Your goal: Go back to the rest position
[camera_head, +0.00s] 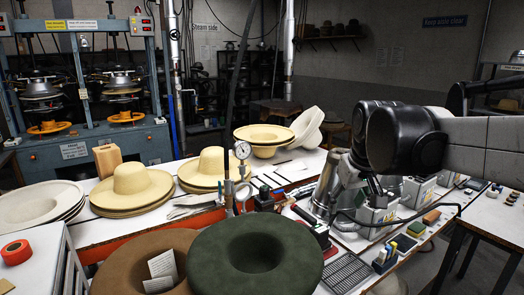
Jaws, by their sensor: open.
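My arm comes in from the right edge and ends in a large black rounded joint over the right part of the white work table (225,207). My gripper (364,190) shows only partly below that joint, pointing down among metal cans and white boxes. Its fingers look apart, and I see nothing held between them. Their exact distance to the things beneath is hard to tell.
Pale straw hats (133,187) stand in stacks on the table. A green felt hat (257,252) and a brown one are in front. A metal can (328,185) stands close left of my gripper. Hat presses (85,145) stand at back left. Free room shows above the table.

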